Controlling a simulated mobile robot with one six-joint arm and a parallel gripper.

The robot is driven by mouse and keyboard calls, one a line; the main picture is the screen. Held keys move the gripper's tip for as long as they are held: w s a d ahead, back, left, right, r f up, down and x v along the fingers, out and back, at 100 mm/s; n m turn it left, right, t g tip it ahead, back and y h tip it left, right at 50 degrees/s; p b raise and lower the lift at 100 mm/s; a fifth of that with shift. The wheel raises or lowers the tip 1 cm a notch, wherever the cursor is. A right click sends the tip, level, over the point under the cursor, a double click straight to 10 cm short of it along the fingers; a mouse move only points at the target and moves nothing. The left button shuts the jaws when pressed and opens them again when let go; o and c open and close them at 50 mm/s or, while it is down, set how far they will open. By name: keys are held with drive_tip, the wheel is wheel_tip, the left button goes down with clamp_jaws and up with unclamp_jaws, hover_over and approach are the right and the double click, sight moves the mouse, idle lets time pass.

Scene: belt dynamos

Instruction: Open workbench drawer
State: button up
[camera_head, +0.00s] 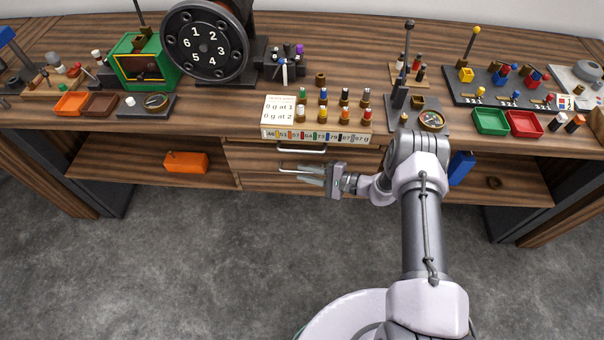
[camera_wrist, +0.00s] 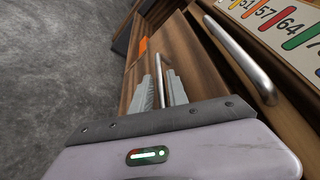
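The wooden workbench (camera_head: 215,112) has a stack of drawers at its middle. The upper drawer (camera_head: 245,158) appears closed, with a silver bar handle (camera_head: 302,150) that also shows large in the wrist view (camera_wrist: 238,52). A lower drawer (camera_head: 262,182) sits beneath it and also appears closed. My gripper (camera_head: 308,173) is in front of the lower drawer, below the upper handle, pointing left. In the wrist view, its two ribbed fingers (camera_wrist: 160,90) stand apart, with a thin metal bar, apparently the lower handle, between them. Whether they touch the bar is unclear.
A card rack (camera_head: 315,136) with numbered labels stands above the drawers at the bench edge. An orange box (camera_head: 186,162) lies on the shelf to the left, and a blue item (camera_head: 461,167) stands to the right. The grey floor (camera_head: 200,250) before the drawers is clear.

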drive_tip(key=shift+w+a+f, duration=0.15)
drive_tip(key=shift+w+a, duration=0.1)
drive_tip(key=shift+a, duration=0.4)
clamp_jaws()
idle(1.0)
